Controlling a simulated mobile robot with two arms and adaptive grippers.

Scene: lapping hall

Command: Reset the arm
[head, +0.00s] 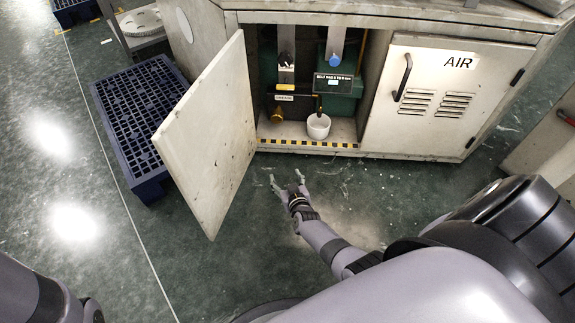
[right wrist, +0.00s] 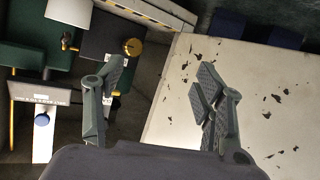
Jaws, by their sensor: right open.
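My right gripper (head: 287,184) is open and empty in the head view, in front of the open cabinet and to the right of its swung-out door. In the right wrist view its two fingers (right wrist: 158,95) stand apart with nothing between them. The open door (head: 212,135) of the cabinet shows as a pale panel in the head view, and also in the right wrist view (right wrist: 250,90), behind the right-hand finger. My left gripper is not in view; only a dark part of my body shows at the lower left.
Inside the cabinet stand a white cup (head: 318,126), a brass knob (head: 278,114) and a blue knob (head: 333,60). The closed AIR door (head: 440,100) is to the right. A blue grated pallet (head: 135,120) lies left of the open door. The floor in front is clear.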

